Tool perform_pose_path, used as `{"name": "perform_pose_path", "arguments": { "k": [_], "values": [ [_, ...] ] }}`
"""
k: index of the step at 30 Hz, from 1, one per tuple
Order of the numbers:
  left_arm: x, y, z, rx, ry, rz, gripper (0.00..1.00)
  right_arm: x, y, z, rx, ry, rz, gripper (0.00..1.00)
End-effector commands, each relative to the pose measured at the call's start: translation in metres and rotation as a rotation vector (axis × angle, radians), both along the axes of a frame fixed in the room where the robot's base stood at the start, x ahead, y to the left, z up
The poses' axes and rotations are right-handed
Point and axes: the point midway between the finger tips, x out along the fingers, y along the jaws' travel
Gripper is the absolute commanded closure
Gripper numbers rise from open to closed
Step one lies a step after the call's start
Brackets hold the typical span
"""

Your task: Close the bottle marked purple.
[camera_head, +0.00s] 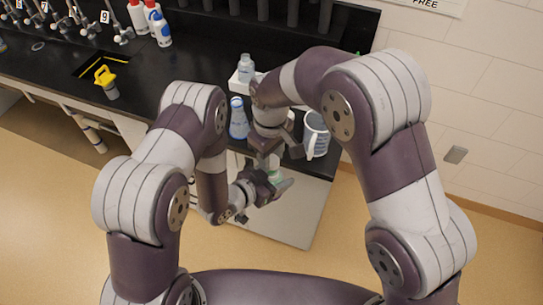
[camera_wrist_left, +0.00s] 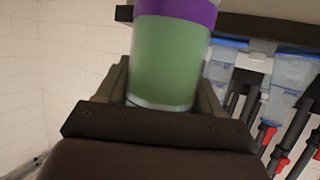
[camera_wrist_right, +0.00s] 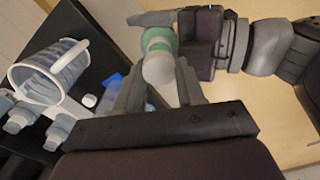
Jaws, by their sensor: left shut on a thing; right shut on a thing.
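The bottle with the purple band (camera_wrist_left: 178,12) has green contents and is clasped between the fingers of my left gripper (camera_wrist_left: 170,95) in the left wrist view. Its green body also shows in the head view (camera_head: 274,175) and the right wrist view (camera_wrist_right: 157,40). My right gripper (camera_wrist_right: 160,88) is shut on a white cap (camera_wrist_right: 158,70), at the bottle's top end. I cannot tell whether the cap is seated on the neck. In the head view both grippers meet in front of the bench, and the right arm hides most of the cap.
A yellow-topped item (camera_head: 106,80) stands further left by a sink opening. Taps line the back left. The floor in front is clear.

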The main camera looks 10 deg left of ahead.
Motion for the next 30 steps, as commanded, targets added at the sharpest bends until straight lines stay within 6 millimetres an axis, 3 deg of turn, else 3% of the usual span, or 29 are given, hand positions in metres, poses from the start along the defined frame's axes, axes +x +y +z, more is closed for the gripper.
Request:
{"name": "perform_pose_path", "arguments": {
  "k": [11,30],
  "values": [
    [0.001,-0.001,0.001,-0.002,-0.005,-0.002,0.88,0.000,-0.001,-0.019,-0.002,0.002,0.000,0.89],
    [0.002,-0.002,0.005,-0.003,-0.017,-0.009,0.88,-0.001,-0.003,-0.026,-0.007,0.009,-0.001,0.89]
  ]
}}
